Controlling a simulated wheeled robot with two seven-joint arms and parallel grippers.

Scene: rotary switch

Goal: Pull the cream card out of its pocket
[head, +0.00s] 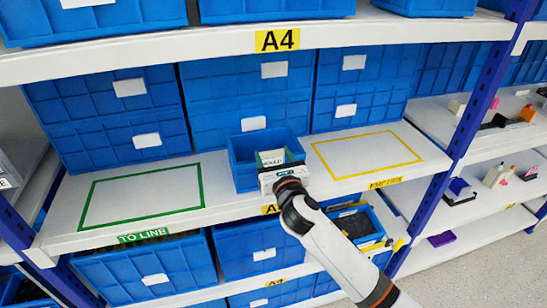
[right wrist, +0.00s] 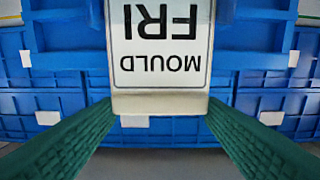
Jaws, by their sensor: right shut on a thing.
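The cream card (right wrist: 160,104) shows in the right wrist view, with a white label reading "MOULD FRI" upside down. In the head view it shows small and partly hidden (head: 271,157) behind my right gripper (head: 282,174). My right gripper's green fingers, also in the right wrist view (right wrist: 162,112), are shut on the card, one at each side edge. The card is at the front of a small blue bin (head: 241,165) on the middle shelf. The pocket is hidden by the gripper; I cannot tell how much of the card is inside it. My left gripper is not in view.
The shelf (head: 225,204) has a green outlined area (head: 140,195) at left and a yellow outlined area (head: 366,153) at right, both empty. Large blue bins (head: 247,105) stand behind. The upper shelf edge (head: 200,58) and a blue post (head: 487,85) bound the space.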

